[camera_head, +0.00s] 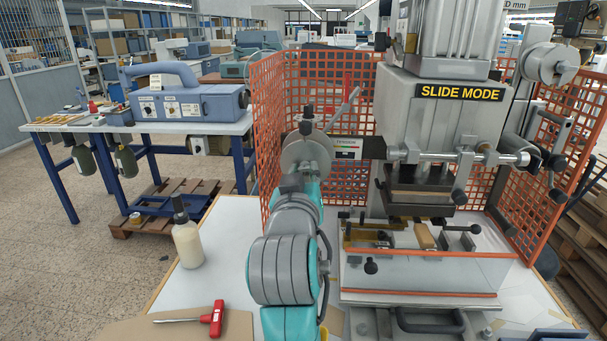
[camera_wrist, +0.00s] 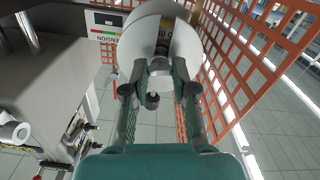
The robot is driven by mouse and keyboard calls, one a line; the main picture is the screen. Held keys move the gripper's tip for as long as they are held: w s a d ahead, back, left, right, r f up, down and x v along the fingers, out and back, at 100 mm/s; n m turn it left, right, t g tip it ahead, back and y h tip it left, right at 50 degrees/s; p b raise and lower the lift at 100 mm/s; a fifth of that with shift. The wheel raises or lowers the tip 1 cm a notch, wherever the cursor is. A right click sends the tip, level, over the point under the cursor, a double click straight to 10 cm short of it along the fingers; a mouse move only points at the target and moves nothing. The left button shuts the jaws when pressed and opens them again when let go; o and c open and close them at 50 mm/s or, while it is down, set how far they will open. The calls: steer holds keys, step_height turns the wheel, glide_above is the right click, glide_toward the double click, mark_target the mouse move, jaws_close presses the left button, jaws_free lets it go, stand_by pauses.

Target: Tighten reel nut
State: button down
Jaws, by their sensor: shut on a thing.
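The reel (camera_head: 297,152) is a pale grey disc on the left side of the stamping press, in front of the orange mesh guard. In the wrist view the reel (camera_wrist: 133,50) fills the top middle as a large grey-white disc. My gripper (camera_wrist: 160,72) has its two dark teal fingers on either side of the reel nut (camera_wrist: 160,66), a small grey part at the middle of the disc, and is shut on it. A dark knob (camera_wrist: 152,100) shows between the fingers. In the head view my own arm hides the fingertips and the nut.
The orange mesh guard (camera_head: 265,125) stands close by the reel. The press (camera_head: 440,120) stands to the right. A cream bottle (camera_head: 187,240) and a red-handled tool (camera_head: 212,319) are on the bench at left. A labelled tension panel (camera_head: 347,147) is just right of the reel.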

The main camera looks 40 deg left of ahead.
steer(key=shift+m, duration=1)
steer(key=c, duration=0.9)
jaws_free()
steer(key=v, duration=1.2)
steer(key=shift+s, duration=0.15)
